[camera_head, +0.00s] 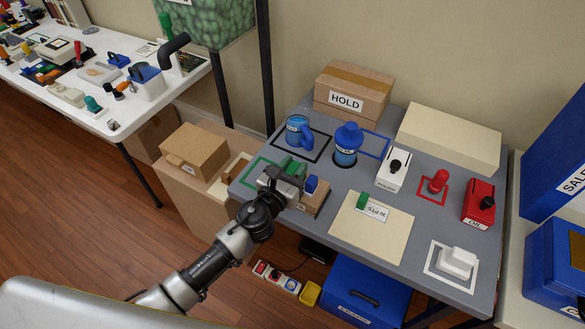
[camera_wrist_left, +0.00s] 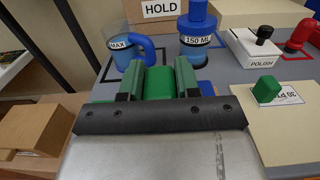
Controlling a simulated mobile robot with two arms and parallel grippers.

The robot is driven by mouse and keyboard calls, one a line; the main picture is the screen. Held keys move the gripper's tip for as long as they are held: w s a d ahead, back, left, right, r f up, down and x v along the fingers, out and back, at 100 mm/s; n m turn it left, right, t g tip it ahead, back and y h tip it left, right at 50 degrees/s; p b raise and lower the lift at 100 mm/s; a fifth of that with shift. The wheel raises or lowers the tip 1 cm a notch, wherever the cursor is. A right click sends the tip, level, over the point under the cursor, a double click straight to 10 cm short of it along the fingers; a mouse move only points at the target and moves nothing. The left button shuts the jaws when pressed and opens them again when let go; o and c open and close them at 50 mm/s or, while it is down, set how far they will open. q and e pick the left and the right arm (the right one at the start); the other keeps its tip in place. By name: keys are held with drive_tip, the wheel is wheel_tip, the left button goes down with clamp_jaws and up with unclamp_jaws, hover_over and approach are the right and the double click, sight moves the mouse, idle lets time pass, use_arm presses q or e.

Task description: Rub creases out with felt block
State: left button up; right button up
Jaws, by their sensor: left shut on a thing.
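My left gripper (camera_head: 287,172) is over the left part of the grey table, shut on a green rounded piece (camera_wrist_left: 159,82). In the left wrist view the piece sits between the two fingers; its underside is hidden, and I cannot tell whether it touches the table. I cannot tell for sure that it is the felt block. A cream board (camera_head: 383,239) lies to the right, with a small green block (camera_head: 362,200) and a "30 PTS" label on it. No creases can be made out. A brown block with a blue knob (camera_head: 311,184) stands beside the gripper. My right gripper is not in view.
Behind stand a blue mug (camera_head: 298,132), a blue "150 ML" bottle (camera_head: 347,145) and the "HOLD" box (camera_head: 352,92). A white "POLISH" box (camera_head: 392,170), a red knob (camera_head: 438,182) and a red "OIL" box (camera_head: 479,203) stand right. A white block (camera_head: 457,263) is front right.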

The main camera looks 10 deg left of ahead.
use_arm(q)
drive_tip(key=shift+x, duration=1.2)
drive_tip(key=shift+f, duration=0.1)
drive_tip(key=shift+s, duration=0.1)
drive_tip(key=shift+p+v, duration=0.3)
drive_tip(key=shift+v, duration=1.2)
drive_tip(key=shift+x, duration=0.85)
